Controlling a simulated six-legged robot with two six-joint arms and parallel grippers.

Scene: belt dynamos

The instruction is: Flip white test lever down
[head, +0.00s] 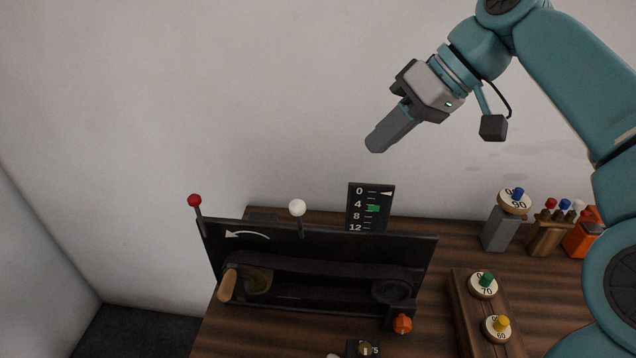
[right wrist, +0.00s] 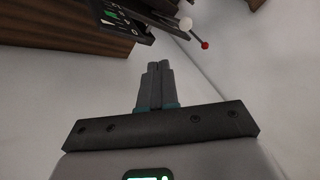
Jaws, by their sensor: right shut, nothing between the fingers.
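The white test lever (head: 297,208) has a round white knob on a short dark stem. It stands up from the top edge of the black belt panel (head: 330,243), left of its middle. Its white knob also shows in the right wrist view (right wrist: 186,23). My right gripper (head: 376,146) is shut and empty, up in the air above and to the right of the white knob, well apart from it. Its closed fingers also show in the right wrist view (right wrist: 158,70). My left gripper is not in view.
A red-knobbed lever (head: 195,201) stands at the panel's left end, also in the right wrist view (right wrist: 205,45). A scale board (head: 371,207) with a green marker stands behind the panel. Dials (head: 483,286) and a post (head: 499,230) stand to the right. Air above the panel is clear.

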